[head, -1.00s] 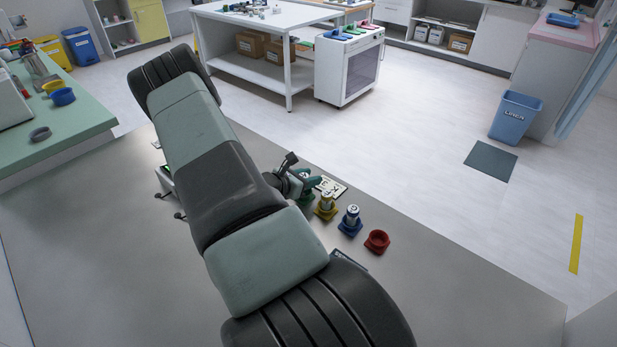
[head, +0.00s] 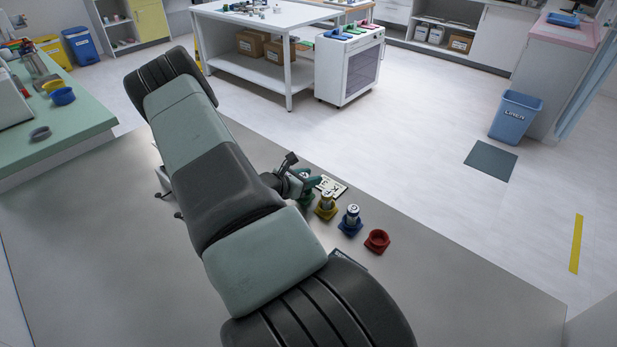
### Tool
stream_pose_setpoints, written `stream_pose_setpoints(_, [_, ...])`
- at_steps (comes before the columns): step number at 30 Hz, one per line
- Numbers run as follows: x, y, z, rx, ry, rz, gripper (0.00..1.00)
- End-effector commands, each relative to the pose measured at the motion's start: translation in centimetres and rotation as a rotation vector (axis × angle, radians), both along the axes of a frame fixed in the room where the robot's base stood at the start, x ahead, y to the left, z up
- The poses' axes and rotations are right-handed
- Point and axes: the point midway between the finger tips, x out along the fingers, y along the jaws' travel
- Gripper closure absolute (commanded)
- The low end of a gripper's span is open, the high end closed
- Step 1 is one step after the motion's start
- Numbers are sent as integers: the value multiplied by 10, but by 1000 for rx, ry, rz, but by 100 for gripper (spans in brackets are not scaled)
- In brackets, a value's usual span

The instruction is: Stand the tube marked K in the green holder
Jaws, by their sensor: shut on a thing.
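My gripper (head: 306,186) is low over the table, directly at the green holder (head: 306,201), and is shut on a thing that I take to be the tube. The fingers and wrist hide most of that tube, and no letter on it can be read. The gripper also covers much of the green holder. I cannot tell whether the tube's foot is inside the holder or just above it.
Right of the green holder stand a yellow holder (head: 326,213) with a tube, a blue holder (head: 350,228) with a tube, and an empty red holder (head: 377,241). A pale card with dark marks (head: 334,187) lies behind them. The steel table (head: 440,290) is clear at right.

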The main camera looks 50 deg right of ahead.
Motion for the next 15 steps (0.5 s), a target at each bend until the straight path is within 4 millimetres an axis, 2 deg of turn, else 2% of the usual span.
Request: stream_pose_setpoints(15, [0,0,-10,0,0,0,97])
